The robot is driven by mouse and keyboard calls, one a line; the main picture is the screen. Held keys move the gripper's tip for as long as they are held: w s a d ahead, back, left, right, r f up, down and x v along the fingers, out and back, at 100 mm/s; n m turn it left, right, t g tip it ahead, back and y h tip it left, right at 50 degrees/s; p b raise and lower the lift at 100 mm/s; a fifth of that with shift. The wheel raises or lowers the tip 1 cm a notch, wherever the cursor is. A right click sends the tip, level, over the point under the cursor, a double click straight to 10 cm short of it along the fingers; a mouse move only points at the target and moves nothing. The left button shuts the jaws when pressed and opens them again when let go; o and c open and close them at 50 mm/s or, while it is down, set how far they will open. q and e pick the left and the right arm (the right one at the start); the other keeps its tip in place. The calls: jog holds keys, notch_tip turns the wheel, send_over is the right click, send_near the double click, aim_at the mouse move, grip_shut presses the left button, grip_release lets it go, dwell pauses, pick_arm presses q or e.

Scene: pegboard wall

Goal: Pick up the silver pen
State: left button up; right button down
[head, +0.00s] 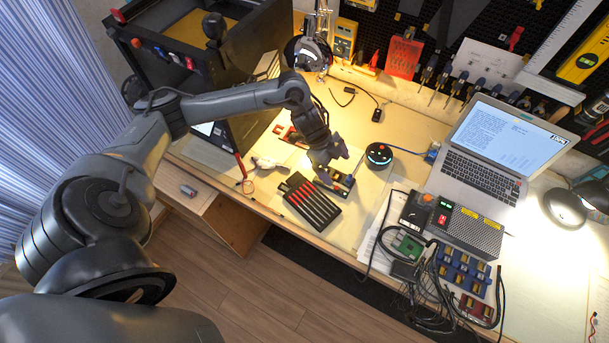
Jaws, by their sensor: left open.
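My left gripper (338,178) reaches down over the middle of the workbench (400,145), with its fingers pointing at the tabletop. It is open and hides part of a small black and yellow item (342,184) under its fingertips. I cannot make out a silver pen with certainty; small things near the fingers are partly hidden. A black case with a row of red and grey slim tools (311,203) lies just left of and in front of the gripper. My right gripper is not in view.
A round black device with a blue ring (379,155) sits right of the gripper. An open laptop (495,145), a power supply (467,230) and tangled cables fill the right side. A black cabinet (225,75) stands at left. Hand tools hang on the pegboard behind.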

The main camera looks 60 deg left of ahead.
pick_arm(q)
jog(key=d+f, duration=0.1)
jog(key=d, duration=0.3)
jog(key=d+t, duration=0.1)
jog(key=d, duration=0.3)
jog(key=d+f+t, duration=0.1)
jog(key=d, duration=0.3)
jog(key=shift+s+f+h, duration=0.25)
jog(key=shift+f+h, duration=0.05)
jog(key=shift+h, duration=0.1)
jog(key=s+d+r+n+t, duration=0.2)
jog(key=s+d+t, duration=0.1)
jog(key=d, duration=0.3)
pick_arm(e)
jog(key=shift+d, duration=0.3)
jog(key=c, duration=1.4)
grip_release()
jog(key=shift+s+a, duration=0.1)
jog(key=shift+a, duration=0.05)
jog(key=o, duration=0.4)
pick_arm(q)
jog(key=s+a+n+g+y, duration=0.2)
jog(key=s+n, duration=0.3)
jog(key=s, duration=0.3)
jog(key=s+a+n+g+y, duration=0.2)
jog(key=s+a+n, duration=0.2)
jog(key=s, duration=0.4)
jog(key=shift+s+a+r+n+y, duration=0.15)
jog(key=shift+s+r+n+y, duration=0.15)
jog(key=shift+n+y, duration=0.1)
